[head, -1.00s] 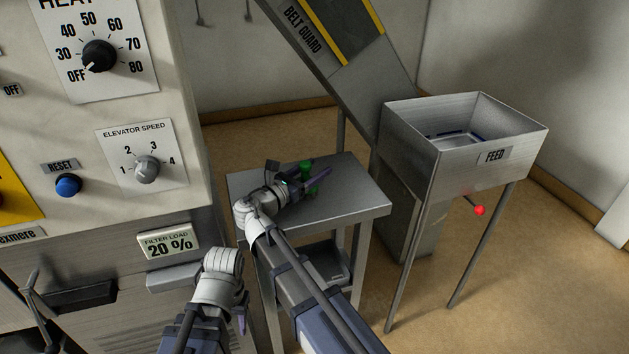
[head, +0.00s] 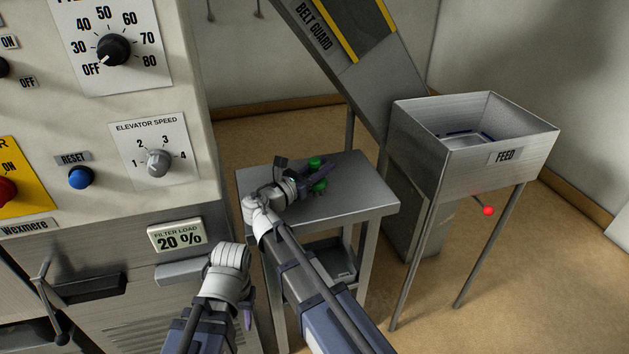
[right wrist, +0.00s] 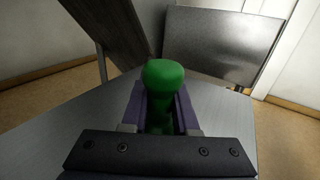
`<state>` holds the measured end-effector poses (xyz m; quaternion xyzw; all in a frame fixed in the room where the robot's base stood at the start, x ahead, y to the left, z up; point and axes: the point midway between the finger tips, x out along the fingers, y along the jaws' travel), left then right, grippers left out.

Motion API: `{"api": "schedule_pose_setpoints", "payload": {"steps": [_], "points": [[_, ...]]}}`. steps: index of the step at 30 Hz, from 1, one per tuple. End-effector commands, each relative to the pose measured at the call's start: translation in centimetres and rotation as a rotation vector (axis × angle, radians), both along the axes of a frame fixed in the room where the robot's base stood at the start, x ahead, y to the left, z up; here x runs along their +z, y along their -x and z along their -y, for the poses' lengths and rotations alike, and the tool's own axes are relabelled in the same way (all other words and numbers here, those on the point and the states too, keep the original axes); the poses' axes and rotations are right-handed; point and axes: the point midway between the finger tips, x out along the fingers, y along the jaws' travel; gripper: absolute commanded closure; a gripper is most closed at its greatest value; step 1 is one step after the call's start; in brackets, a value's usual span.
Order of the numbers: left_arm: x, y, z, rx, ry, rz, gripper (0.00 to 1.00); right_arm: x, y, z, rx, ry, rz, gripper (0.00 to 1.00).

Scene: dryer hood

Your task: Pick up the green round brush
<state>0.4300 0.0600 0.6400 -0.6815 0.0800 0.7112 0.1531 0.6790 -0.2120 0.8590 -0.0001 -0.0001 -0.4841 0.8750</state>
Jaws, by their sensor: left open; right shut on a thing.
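The green round brush (head: 315,164) is at the small metal table (head: 360,205), near its back. In the right wrist view the green brush (right wrist: 162,78) stands up between my fingers, its rounded top above them. My right gripper (head: 318,178) is shut on the brush; it also shows in the right wrist view (right wrist: 160,108). The brush's lower part is hidden by the fingers and the gripper body. My left gripper (head: 247,305) is open and empty, low in front of the machine, left of the table; its fingers are mostly hidden.
The machine front (head: 200,150) with knobs and buttons stands at left. The feed hopper (head: 480,155) on thin legs stands right of the table, with the sloping belt guard (head: 330,45) behind. A lower shelf (head: 335,262) sits under the table. The table's right part is clear.

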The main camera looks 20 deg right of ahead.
Motion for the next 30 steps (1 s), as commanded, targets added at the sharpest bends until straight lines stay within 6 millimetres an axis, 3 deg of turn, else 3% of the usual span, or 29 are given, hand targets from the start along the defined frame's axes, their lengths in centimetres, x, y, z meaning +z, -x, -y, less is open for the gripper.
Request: {"api": "schedule_pose_setpoints", "payload": {"steps": [8,14,30], "points": [[0.2,0.0,0.0,0.000,0.000,0.000,0.56,0.2,0.0,0.0,0.000,0.000,0.000,1.00],[1.6,0.0,0.0,0.000,0.000,0.000,0.56,1.6,0.0,0.0,0.000,0.000,0.000,1.00],[9.2,0.0,0.0,0.000,0.000,0.000,0.56,9.2,0.0,0.0,0.000,0.000,0.000,1.00]]}}
